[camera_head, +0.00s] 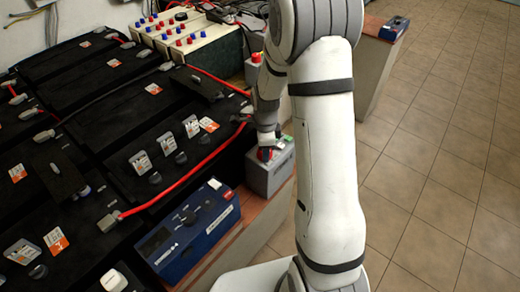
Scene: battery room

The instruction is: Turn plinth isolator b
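A small grey box (268,178) stands on the reddish plinth ledge, with a red knob (265,155) on its top. It looks like a plinth isolator, but I cannot read any letter on it. My gripper (266,141) points down right over the red knob, at or very near it. The fingers are small and partly hidden, so I cannot tell whether they are open, shut or touching the knob. Another red knob (256,57) shows on a grey unit farther back, partly behind my wrist.
Black battery blocks (115,95) with red cables (190,187) fill the left side. Another blue device (394,28) lies at the back. Tiled floor (440,170) is clear on the right.

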